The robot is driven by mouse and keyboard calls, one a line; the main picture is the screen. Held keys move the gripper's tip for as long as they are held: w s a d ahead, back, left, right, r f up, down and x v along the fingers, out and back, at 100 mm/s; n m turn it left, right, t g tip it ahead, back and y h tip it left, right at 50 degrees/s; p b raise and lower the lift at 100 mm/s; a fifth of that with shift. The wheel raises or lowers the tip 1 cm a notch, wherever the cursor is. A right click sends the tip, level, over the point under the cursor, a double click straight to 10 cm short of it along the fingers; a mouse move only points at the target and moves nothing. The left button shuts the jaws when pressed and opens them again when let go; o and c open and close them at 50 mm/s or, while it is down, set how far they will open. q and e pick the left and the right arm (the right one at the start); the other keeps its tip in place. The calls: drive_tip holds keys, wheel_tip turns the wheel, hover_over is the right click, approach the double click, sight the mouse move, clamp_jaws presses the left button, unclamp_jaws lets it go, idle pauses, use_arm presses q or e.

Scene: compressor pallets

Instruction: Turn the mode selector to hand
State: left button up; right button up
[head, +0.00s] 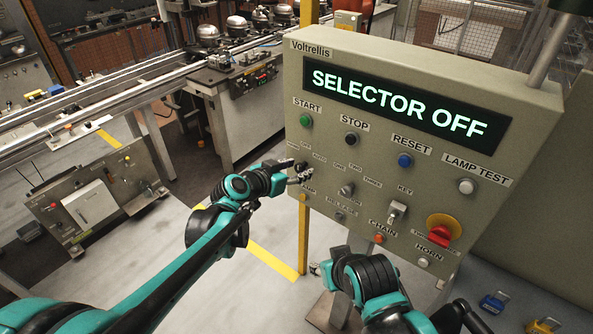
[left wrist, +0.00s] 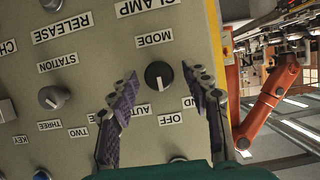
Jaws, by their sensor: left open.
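The mode selector (left wrist: 159,76) is a round black knob with a white mark on the panel. It shows upside down in the left wrist view, and its mark points to the OFF label (left wrist: 171,118). AUTO and a partly hidden label ending in "ND" flank it. My left gripper (left wrist: 163,88) is open, with one purple-padded finger on each side of the knob; I cannot tell if they touch it. In the head view the left gripper (head: 298,172) is at the panel's left edge, covering much of the knob. My right gripper (head: 317,268) is low in front of the panel, its fingers unclear.
The grey panel (head: 400,60) has a display (head: 405,103) reading SELECTOR OFF. The station selector (head: 346,190), key switch (head: 396,212) and red emergency stop (head: 441,234) are to the right. A yellow post (head: 303,240) stands below the panel's left edge.

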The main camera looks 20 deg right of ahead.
use_arm(q)
clamp_jaws()
drive_tip(key=n+g, duration=0.1)
drive_tip(key=n+h, duration=0.1)
drive_tip(key=n, duration=0.1)
drive_tip(key=shift+w+a+g+p, duration=0.2)
drive_tip(key=shift+g+p, duration=0.1)
drive_tip(key=shift+g, duration=0.1)
drive_tip(key=n+g+h, duration=0.1)
drive_tip(key=n+h, duration=0.1)
drive_tip(key=shift+f+n, duration=0.15)
drive_tip(key=shift+n, duration=0.25)
idle(0.5)
